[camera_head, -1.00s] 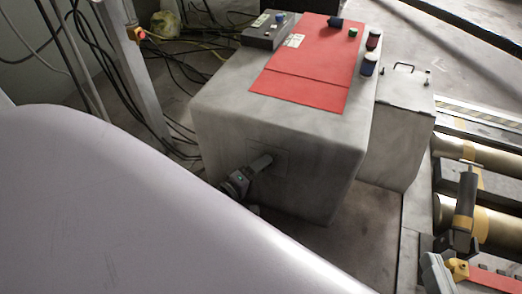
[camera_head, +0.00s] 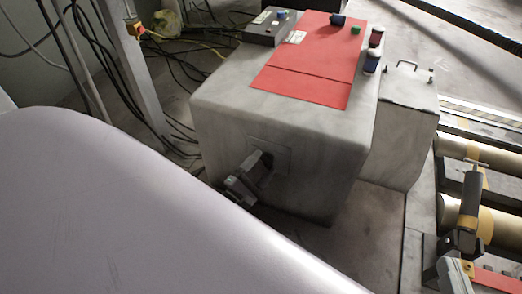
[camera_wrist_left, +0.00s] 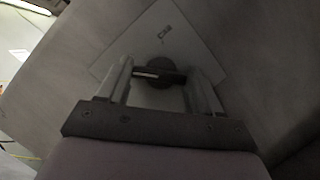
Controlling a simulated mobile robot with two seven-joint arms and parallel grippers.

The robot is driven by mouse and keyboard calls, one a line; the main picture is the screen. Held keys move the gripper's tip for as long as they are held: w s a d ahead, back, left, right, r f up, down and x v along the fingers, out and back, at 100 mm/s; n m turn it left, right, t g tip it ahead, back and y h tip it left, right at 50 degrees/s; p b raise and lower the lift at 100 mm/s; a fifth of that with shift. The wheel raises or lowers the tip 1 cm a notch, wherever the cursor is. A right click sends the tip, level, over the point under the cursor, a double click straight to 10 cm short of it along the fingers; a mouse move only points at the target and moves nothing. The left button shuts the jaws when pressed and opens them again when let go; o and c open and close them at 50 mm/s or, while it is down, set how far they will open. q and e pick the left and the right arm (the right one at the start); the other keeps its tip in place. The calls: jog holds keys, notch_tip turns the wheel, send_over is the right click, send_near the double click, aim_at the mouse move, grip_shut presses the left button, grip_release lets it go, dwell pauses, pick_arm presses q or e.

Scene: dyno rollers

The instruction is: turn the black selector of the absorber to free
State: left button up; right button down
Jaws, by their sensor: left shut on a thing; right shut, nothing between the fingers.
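The black selector (camera_wrist_left: 159,74) is on a square plate (camera_wrist_left: 130,47) on the front face of the grey absorber (camera_head: 285,125). In the left wrist view it is a round dark knob with a crossbar bearing a white mark. My left gripper (camera_wrist_left: 161,84) is shut on this crossbar, with one finger at each end. In the head view the left gripper (camera_head: 245,182) is at the absorber's front and covers much of the selector. The plate's printed words are too small to read.
A red panel (camera_head: 310,58) with small coloured cans lies on the absorber's top, beside a dark control box (camera_head: 268,27). A smaller grey cabinet (camera_head: 405,130) stands at the right, near gold rollers (camera_head: 500,165). Cables lie on the floor behind left. A large pale purple surface (camera_head: 120,210) fills the lower left.

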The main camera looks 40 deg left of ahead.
pick_arm(q)
jog(key=shift+n, duration=0.7)
jog(key=shift+y, duration=0.3)
jog(key=o, duration=1.1)
jog(key=shift+c, duration=0.2)
jog(key=shift+r+p, duration=0.3)
jog(key=shift+r, duration=0.05)
notch_tip(320, 180, up, 8)
jog(key=p, duration=0.6)
jog(key=shift+r, duration=0.15)
notch_tip(320, 180, up, 11)
jog(key=p, duration=0.6)
pick_arm(e)
jog(key=g, duration=0.1)
jog(key=d+r+m+g+h, duration=0.1)
jog(key=shift+s+r+g+h, duration=0.2)
jog(key=shift+g+h, duration=0.1)
jog(key=shift+g, duration=0.1)
